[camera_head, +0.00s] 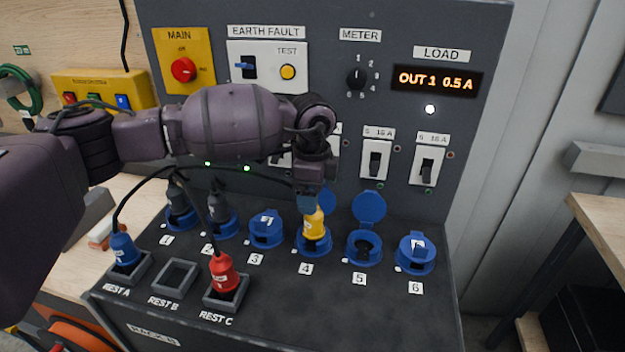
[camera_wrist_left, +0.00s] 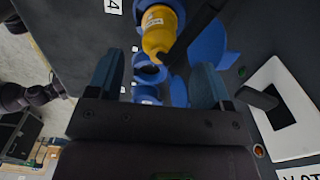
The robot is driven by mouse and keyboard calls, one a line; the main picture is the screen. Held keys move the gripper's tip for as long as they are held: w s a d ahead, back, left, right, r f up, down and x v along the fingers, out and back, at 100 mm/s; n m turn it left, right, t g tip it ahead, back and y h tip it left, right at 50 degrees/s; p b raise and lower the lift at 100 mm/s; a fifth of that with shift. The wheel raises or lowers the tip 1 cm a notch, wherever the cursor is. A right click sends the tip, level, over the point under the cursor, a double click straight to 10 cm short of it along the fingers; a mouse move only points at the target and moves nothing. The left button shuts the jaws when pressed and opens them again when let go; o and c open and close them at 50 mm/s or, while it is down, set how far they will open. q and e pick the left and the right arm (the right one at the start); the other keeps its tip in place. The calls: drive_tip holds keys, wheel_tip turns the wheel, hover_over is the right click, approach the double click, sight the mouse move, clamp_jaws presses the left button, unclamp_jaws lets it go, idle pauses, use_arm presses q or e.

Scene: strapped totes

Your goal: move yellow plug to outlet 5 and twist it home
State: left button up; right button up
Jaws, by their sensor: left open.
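The yellow plug (camera_head: 314,224) stands upright in blue outlet 4, its top partly hidden by my left gripper. Outlet 5 (camera_head: 364,248), just right of it, is empty with its blue lid (camera_head: 369,206) raised. My left gripper (camera_head: 308,196) is directly over the yellow plug, pointing down. In the left wrist view its two blue-grey fingers (camera_wrist_left: 156,80) are spread apart with nothing clamped between them. The yellow plug (camera_wrist_left: 160,30) shows beyond the fingertips there, with a dark cable at its end. My right gripper is not in view.
Dark plugs fill outlets 1 (camera_head: 180,212) and 2 (camera_head: 219,218). Outlets 3 (camera_head: 266,230) and 6 (camera_head: 415,254) have lids down. A blue plug (camera_head: 122,250) is in Rest A and a red plug (camera_head: 224,274) in Rest C; Rest B (camera_head: 175,279) is empty. Cables arc across the left.

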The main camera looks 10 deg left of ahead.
sight(313, 218)
use_arm(q)
wheel_tip(313, 218, down, 6)
drive_tip(key=shift+f, duration=0.7)
drive_tip(key=c, duration=1.1)
drive_tip(key=shift+n+p, duration=0.3)
drive_tip(key=shift+n+p, duration=0.5)
drive_tip(key=shift+p, duration=0.05)
drive_tip(key=shift+n+p, duration=0.6)
drive_tip(key=shift+n, duration=0.1)
